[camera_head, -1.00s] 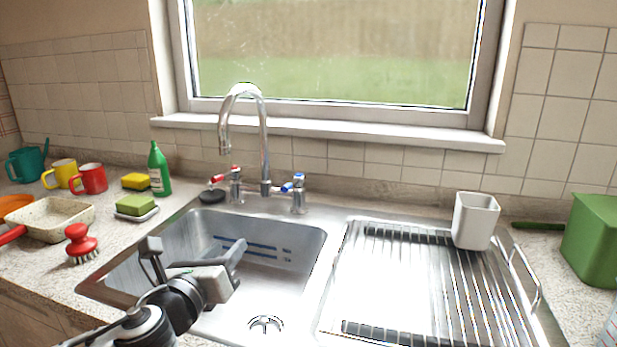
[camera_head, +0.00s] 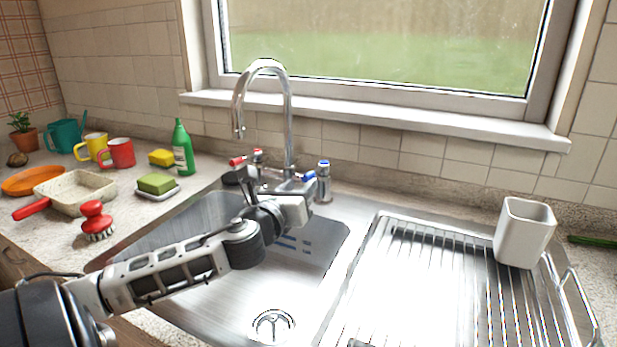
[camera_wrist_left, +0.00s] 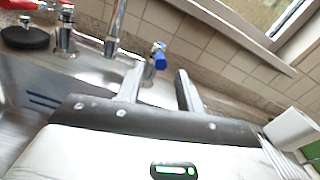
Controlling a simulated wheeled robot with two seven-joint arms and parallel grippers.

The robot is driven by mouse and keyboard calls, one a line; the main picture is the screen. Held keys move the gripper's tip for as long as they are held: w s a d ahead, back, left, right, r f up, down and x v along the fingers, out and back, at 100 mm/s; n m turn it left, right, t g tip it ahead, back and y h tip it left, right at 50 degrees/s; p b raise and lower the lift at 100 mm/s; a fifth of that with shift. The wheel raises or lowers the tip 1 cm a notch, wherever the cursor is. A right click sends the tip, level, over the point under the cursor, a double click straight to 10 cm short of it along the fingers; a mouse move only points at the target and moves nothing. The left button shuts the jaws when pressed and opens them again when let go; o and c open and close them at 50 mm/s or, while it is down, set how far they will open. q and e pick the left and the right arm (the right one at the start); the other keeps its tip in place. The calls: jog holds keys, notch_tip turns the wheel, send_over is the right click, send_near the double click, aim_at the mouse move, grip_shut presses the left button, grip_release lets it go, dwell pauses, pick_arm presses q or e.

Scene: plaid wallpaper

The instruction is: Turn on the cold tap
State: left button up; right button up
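The cold tap has a blue handle (camera_head: 309,176) on a chrome pillar, at the right of the tall curved chrome spout (camera_head: 289,125) behind the sink. In the left wrist view the blue handle (camera_wrist_left: 159,54) shows beyond and between the fingertips. My left gripper (camera_head: 304,190) is over the back of the sink, in front of the cold tap. It is open and empty in the left wrist view (camera_wrist_left: 160,72). Whether a finger touches the tap I cannot tell. The red-marked tap (camera_head: 238,161) is left of the spout, partly hidden by my arm. My right gripper is not in view.
The sink basin (camera_head: 215,290) lies below my left arm, with a ribbed drainer (camera_head: 440,290) and white cup (camera_head: 524,232) to its right. A green bottle (camera_head: 182,148), sponges (camera_head: 157,183), red brush (camera_head: 96,220) and mugs (camera_head: 117,153) stand on the left counter.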

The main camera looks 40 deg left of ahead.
aim_at(305, 181)
pick_arm(q)
jog(key=shift+x, duration=2.9)
grip_shut()
